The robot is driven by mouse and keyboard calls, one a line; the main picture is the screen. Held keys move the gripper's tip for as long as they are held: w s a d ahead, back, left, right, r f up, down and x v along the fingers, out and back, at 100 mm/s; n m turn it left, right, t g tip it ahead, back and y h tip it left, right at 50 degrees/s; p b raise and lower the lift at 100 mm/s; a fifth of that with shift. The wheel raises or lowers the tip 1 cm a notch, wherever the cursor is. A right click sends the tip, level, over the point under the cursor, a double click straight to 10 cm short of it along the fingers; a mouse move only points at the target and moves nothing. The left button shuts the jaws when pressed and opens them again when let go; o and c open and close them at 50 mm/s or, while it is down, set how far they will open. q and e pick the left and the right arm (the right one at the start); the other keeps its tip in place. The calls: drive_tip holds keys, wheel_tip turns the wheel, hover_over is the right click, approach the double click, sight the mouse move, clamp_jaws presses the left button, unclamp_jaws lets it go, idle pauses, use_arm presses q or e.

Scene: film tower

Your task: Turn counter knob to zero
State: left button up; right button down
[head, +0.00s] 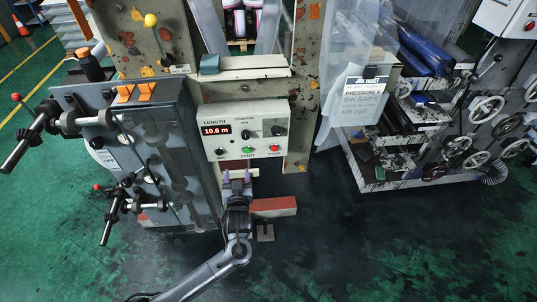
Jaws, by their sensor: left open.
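A pale control panel (212,140) faces me in the middle of the head view. Its lit red display (216,129) reads 10.6 m under the word LENGTH. To the right of the display is small lettering that seems to read COUNTER. Two dark knobs, a left one (254,134) and a right one (278,130), sit on the panel's upper right; I cannot tell which is the counter knob or where their pointers aim. My left gripper (236,174) is open and empty, fingers pointing up, just below the panel's lower edge and apart from the knobs.
A grey cabinet with levers (150,150) stands close on the left. A rack with handwheels (455,145) is at right. Green floor is open in front.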

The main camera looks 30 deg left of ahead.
sight(246, 137)
use_arm(q)
drive_tip(key=shift+n+t+y, duration=0.3)
drive_tip(key=shift+t+y, duration=0.1)
drive_tip(key=shift+t, duration=0.3)
drive_tip(key=w+a+r+b, duration=0.1)
drive_tip(key=w+a+b, duration=0.1)
drive_tip(key=w, duration=0.3)
drive_tip(key=w+a+r+b, duration=0.1)
drive_tip(key=w+a+b, duration=0.1)
drive_tip(key=w, duration=0.3)
drive_tip(key=w+a+r+b, duration=0.1)
drive_tip(key=w+a+b, duration=0.1)
drive_tip(key=w, duration=0.2)
drive_tip(key=shift+w+a, duration=0.2)
drive_tip(key=shift+w, duration=0.2)
drive_tip(key=shift+f, duration=0.1)
use_arm(e)
wheel_tip(246, 137, down, 8)
drive_tip(key=shift+f, duration=0.25)
